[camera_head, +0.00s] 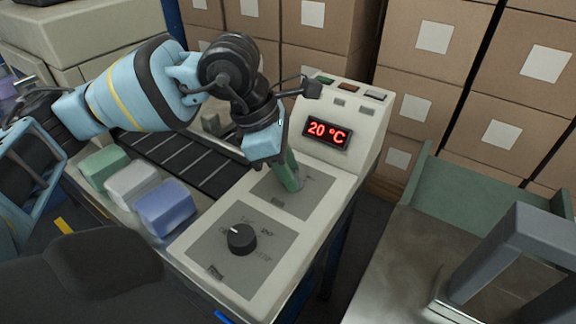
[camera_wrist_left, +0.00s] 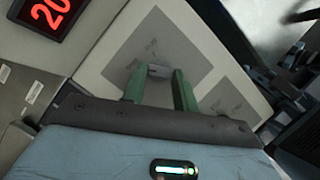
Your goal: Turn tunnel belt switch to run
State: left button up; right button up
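The control panel (camera_head: 325,185) has two grey switch plates. A black rotary knob (camera_head: 241,238) with a white mark sits on the near plate (camera_head: 215,262). My left gripper (camera_head: 292,182) points down with green fingers at the far plate (camera_head: 318,188). In the left wrist view its fingers (camera_wrist_left: 159,76) stand apart on either side of a small grey switch (camera_wrist_left: 158,70), with its tips close to it. The fingers hide this switch in the head view. The lettering is too small to tell which plate is the tunnel belt's.
A red display (camera_head: 327,132) reads 20 °C behind the far plate, with several small buttons (camera_head: 340,102) above it. Green, white and blue blocks (camera_head: 165,205) lie left of the panel by a dark conveyor (camera_head: 190,158). Cardboard boxes (camera_head: 435,65) are stacked behind. A metal table (camera_head: 400,265) stands at right.

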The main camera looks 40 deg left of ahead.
pick_arm(q)
jog(key=shift+c, duration=1.2)
jog(key=m, duration=0.1)
jog(key=m+g, duration=0.1)
jog(key=m, duration=0.1)
jog(key=m+g, duration=0.1)
jog(key=shift+w+m+h, duration=0.25)
jog(key=shift+m+h, duration=0.15)
jog(key=m, duration=0.1)
jog(key=m+g, duration=0.1)
jog(key=m, duration=0.1)
jog(key=shift+w+m, duration=0.2)
jog(key=shift+m, duration=0.1)
jog(key=shift+w+m+g+y, duration=0.1)
jog(key=shift+m+g+y, duration=0.2)
jog(key=shift+m+g, duration=0.85)
jog(key=shift+m+t, duration=0.35)
jog(key=shift+m, duration=0.4)
jog(key=o, duration=1)
